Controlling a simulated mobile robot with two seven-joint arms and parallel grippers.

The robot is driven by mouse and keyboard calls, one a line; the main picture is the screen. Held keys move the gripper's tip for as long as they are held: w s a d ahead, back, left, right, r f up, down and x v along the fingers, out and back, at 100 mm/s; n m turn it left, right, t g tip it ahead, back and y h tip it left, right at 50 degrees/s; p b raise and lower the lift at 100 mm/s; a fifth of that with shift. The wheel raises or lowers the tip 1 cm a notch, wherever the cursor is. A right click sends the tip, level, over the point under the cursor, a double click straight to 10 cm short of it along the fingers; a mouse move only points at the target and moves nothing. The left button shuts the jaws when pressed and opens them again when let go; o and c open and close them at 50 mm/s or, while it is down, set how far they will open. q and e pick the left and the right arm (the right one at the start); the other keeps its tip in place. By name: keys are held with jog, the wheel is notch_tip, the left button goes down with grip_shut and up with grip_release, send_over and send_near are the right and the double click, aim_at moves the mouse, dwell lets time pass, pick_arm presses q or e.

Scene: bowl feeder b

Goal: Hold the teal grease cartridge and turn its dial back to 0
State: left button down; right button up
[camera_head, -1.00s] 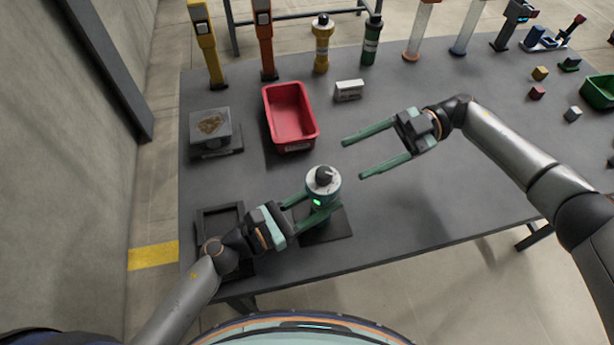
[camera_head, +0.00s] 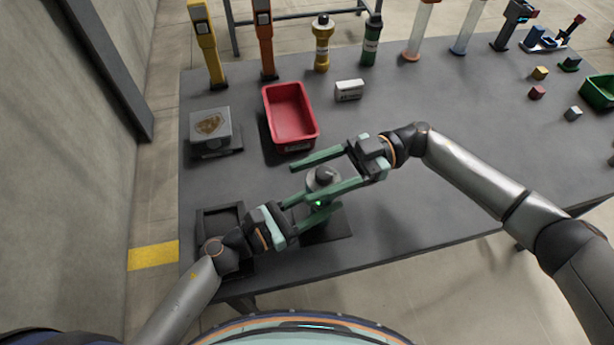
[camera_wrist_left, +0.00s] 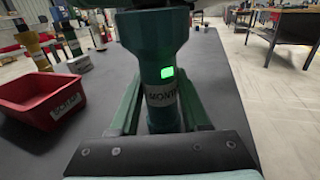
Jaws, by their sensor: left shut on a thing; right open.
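The teal grease cartridge (camera_wrist_left: 154,48) stands upright on a dark square base plate (camera_head: 328,229) near the table's front. Its grey-white dial top (camera_head: 323,177) shows in the head view, but I cannot read the dial. A green light glows on its body. My left gripper (camera_head: 306,210) is shut on the cartridge's body from the front left. My right gripper (camera_head: 308,178) is open, its fingers reaching over the cartridge from the right, one on the far side of the dial and one on the near side. The near finger hides part of the cartridge.
A red bin (camera_head: 290,115) stands just behind the cartridge, with a small white box (camera_head: 349,90) to its right. A grey block with a brown patch (camera_head: 211,128) is at the left. A black tray (camera_head: 221,222) lies near my left wrist.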

jog(key=shift+s+a, duration=0.3)
jog(key=shift+a, duration=0.3)
grip_shut()
